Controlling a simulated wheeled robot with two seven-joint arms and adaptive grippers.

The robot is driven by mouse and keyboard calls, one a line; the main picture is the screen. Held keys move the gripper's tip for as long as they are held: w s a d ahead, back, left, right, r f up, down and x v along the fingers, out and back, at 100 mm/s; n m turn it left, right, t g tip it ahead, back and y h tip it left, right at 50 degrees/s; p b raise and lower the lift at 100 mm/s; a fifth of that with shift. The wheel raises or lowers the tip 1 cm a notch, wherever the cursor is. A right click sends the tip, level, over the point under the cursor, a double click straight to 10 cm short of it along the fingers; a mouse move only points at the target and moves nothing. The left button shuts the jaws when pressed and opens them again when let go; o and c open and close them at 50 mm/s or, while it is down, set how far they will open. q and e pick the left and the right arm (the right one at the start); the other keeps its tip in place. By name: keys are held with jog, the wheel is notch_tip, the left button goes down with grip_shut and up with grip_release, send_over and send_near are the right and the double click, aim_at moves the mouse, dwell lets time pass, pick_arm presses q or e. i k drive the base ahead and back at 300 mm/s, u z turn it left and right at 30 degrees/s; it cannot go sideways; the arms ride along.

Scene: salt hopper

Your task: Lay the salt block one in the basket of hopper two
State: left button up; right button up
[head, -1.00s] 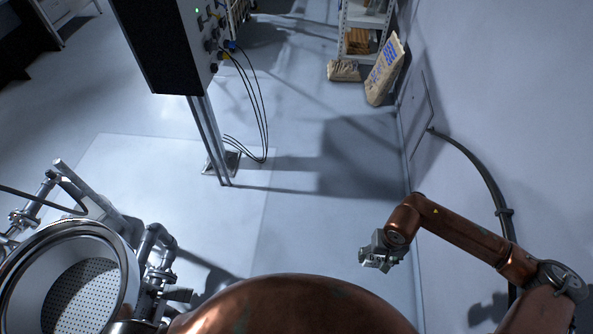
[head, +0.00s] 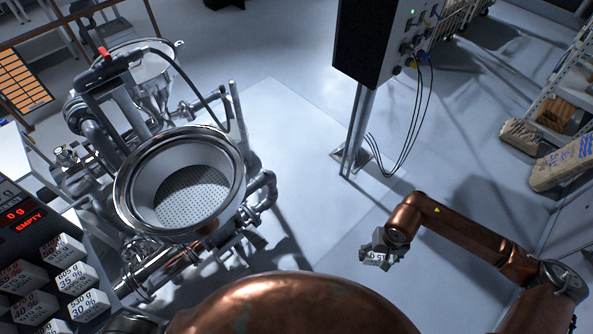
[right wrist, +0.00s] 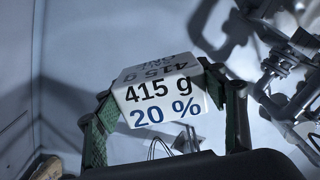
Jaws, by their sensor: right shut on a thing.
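My right gripper (head: 380,250) is shut on a white salt block (right wrist: 160,100), holding it above the floor right of centre in the head view. In the right wrist view its faces read 415 g and 20 %, between the two green-padded fingers. A near steel hopper with a perforated basket (head: 190,195) stands left of centre in the head view; the basket looks empty. A second hopper (head: 135,68) stands behind it. I cannot tell which is hopper two. The held block is apart from both. My left gripper is out of view.
Several labelled white blocks (head: 36,308) sit in a dark rack at lower left, below a red display (head: 27,217) reading 0 g EMPTY. Pipes surround the hoppers. A black control box (head: 375,40) on a post with hanging cables stands right of them. Sacks (head: 565,165) lie at right.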

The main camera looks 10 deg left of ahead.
aim_at(188, 191)
jog(key=u, duration=1.8)
